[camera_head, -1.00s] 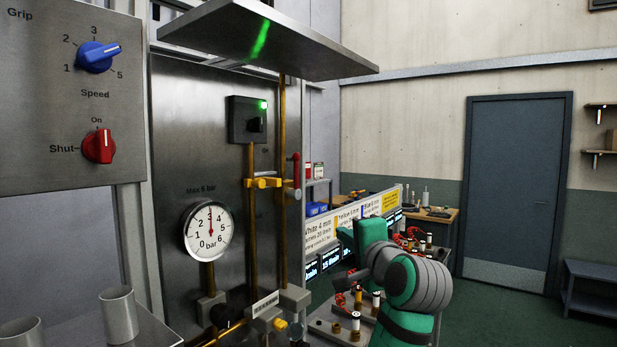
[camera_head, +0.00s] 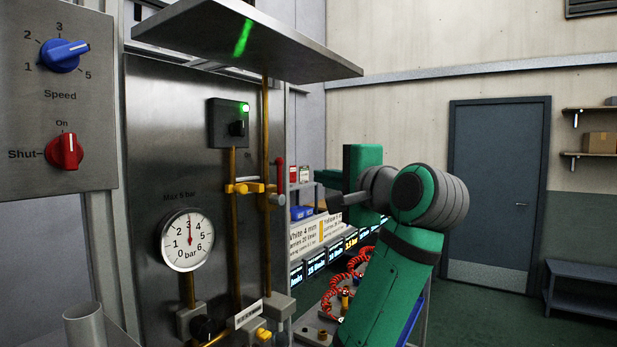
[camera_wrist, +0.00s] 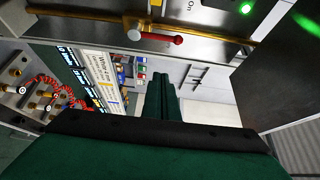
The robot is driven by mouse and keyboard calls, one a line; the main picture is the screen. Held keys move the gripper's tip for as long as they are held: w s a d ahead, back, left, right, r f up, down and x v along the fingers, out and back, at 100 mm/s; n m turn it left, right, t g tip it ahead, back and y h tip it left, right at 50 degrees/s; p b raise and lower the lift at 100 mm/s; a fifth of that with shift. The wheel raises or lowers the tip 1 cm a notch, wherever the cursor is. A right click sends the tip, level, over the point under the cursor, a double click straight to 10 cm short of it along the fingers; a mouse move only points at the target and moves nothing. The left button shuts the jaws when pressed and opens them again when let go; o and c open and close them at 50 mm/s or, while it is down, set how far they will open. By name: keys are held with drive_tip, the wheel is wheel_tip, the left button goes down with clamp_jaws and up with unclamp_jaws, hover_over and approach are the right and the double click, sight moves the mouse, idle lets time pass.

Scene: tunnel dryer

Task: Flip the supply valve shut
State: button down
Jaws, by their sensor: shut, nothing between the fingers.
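The supply valve looks to be the one with a red lever (camera_head: 280,172) at the right edge of the steel panel. The lever stands upright, roughly parallel to the brass pipe (camera_head: 265,140) beside it. In the wrist view the red lever (camera_wrist: 163,39) lies along the pipe, near the top of the picture. My gripper (camera_wrist: 162,78) is shut and empty, its green fingers apart from the lever and below it in that picture. In the head view my gripper (camera_head: 328,180) is at about lever height, to its right; its fingertips are hard to make out.
A pressure gauge (camera_head: 187,239) reads about 3 bar. A black switch box (camera_head: 228,123) shows a green light. A metal canopy (camera_head: 246,38) overhangs the panel. A red knob (camera_head: 65,151) is at far left.

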sight(278, 181)
drive_tip(key=w+a, duration=0.5)
drive_tip(key=a, duration=0.1)
drive_tip(key=shift+w+a, duration=0.3)
drive_tip(key=shift+w, duration=0.05)
idle(0.4)
drive_tip(key=shift+a, duration=0.2)
